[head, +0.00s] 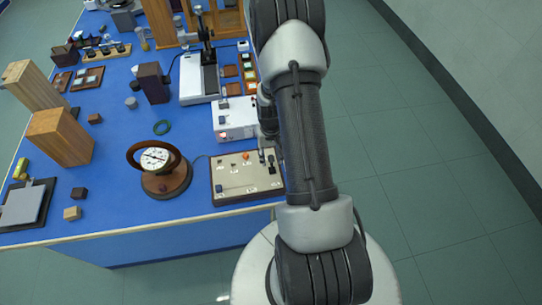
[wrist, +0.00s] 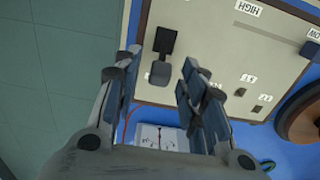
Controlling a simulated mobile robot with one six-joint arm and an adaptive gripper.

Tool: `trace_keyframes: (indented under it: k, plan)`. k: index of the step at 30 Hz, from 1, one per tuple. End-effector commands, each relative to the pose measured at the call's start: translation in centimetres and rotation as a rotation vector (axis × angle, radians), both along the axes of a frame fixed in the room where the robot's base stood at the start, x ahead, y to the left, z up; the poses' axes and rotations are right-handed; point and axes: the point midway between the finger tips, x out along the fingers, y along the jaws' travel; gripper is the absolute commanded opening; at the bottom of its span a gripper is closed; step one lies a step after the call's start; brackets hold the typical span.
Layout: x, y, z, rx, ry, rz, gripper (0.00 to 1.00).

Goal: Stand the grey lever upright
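The beige control panel (head: 232,181) lies on the blue bench, partly behind my arm in the head view. It also fills the upper part of the wrist view (wrist: 205,45). A grey lever (wrist: 160,73) with a dark base sits near one edge of the panel. It looks tilted, its blocky end pointing down the wrist picture. My gripper (wrist: 160,92) is open, its two fingers apart on either side of the lever's end. No contact with the lever is visible. In the head view the gripper is mostly hidden by my arm.
A round dial gauge (head: 157,158) on a wooden base stands left of the panel. A white box (head: 234,118) stands behind it. Smaller knobs and switches sit on the panel. Tall wooden blocks (head: 60,137) stand further left. The floor right of the bench is clear.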

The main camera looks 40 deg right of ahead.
Motion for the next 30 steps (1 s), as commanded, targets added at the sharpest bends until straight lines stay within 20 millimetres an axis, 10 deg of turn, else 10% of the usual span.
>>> trace_keyframes:
  k: [8,30]
  plan:
    - [0.0,0.0,-0.2,0.0,0.0,0.0,0.38]
    - [-0.03,0.02,-0.18,-0.001,-0.001,0.0,0.0]
